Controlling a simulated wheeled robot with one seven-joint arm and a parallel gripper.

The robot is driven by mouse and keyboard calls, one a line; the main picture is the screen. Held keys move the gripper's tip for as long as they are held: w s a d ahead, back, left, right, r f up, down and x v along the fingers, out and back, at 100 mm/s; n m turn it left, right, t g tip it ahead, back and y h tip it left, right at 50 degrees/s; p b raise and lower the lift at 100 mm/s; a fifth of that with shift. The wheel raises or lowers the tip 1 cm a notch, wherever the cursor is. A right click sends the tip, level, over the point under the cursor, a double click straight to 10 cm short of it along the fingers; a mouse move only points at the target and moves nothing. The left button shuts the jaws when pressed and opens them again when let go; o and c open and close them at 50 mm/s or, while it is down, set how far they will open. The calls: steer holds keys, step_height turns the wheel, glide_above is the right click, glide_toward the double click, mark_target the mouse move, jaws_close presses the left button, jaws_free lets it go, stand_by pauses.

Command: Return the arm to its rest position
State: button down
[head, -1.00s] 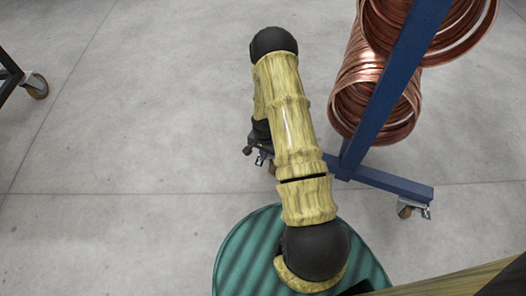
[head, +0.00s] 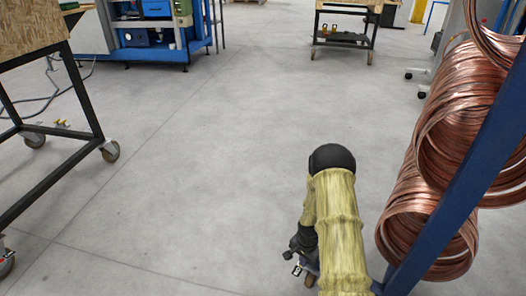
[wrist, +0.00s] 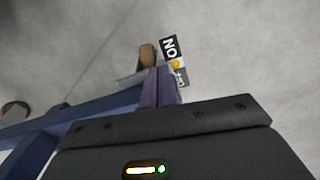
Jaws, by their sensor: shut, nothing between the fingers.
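My arm (head: 340,225), in yellow wood-like covers with a black joint, reaches up from the bottom of the head view, right of centre. My gripper (wrist: 160,80) shows in the wrist view as two dark purplish fingers pressed together, with nothing between them. In the head view only a small dark part of the gripper end (head: 292,252) shows at the left of the arm. It is low, near a caster (head: 310,281) of the blue rack, and I cannot tell whether they touch.
A blue rack (head: 470,160) with copper coils (head: 425,225) stands close on the right. A wheeled table (head: 75,85) with a wood-chip top is at left. Blue workbenches (head: 155,40) and a black cart (head: 345,35) stand at the back. The grey floor (head: 210,160) between is clear.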

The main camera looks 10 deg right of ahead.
steer(key=s+a+r+n+t+p, duration=0.1)
steer(key=a+r+n+p, duration=0.2)
steer(key=r, duration=1.1)
steer(key=s+a+r+n+p, duration=0.15)
steer(key=r+p, duration=0.35)
steer(key=r, duration=0.9)
steer(key=s+a+r+n+t+p, duration=0.1)
steer(key=s+a+r+n+p, duration=0.1)
steer(key=s+r, duration=0.35)
steer(key=s+a+r+n+p, duration=0.2)
steer(key=s+r+p, duration=0.1)
steer(key=r, duration=0.5)
steer(key=s+a+r+n+t+p, duration=0.1)
steer(key=s+r+n+p, duration=0.1)
steer(key=s+r, duration=0.35)
step_height(320, 180, up, 39)
steer(key=w+p, duration=0.2)
steer(key=p, duration=3.5)
steer(key=shift+a, duration=0.15)
steer(key=shift+w+f, duration=0.1)
steer(key=shift+f, duration=0.05)
